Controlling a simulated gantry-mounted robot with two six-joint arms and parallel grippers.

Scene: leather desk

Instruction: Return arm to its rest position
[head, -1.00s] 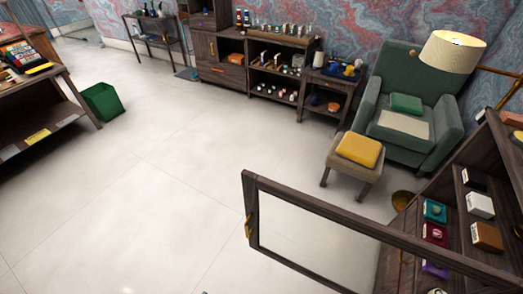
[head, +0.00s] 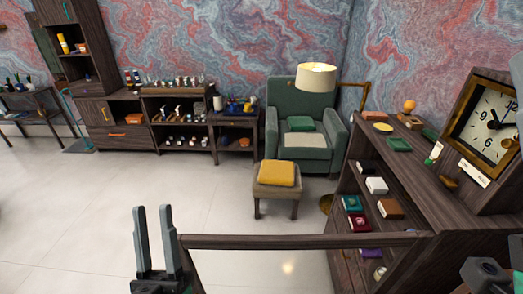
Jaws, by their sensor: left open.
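My left gripper (head: 152,208) rises from the bottom of the head view, left of centre. Its two grey fingers point up and stand apart, with nothing between them. The open glass door of the wooden cabinet has its top rail (head: 300,241) running from just right of the gripper to the cabinet. In the picture the right finger is close to the door's left end; I cannot tell whether they touch. My right gripper does not show clearly; only dark grey parts are at the bottom right corner.
The wooden cabinet (head: 345,177) on the right holds small boxes and carries a large clock (head: 491,116). A footstool with a yellow cushion (head: 277,173) stands before a green armchair (head: 301,95). Low shelves (head: 124,136) line the back wall. The pale floor (head: 80,220) on the left is clear.

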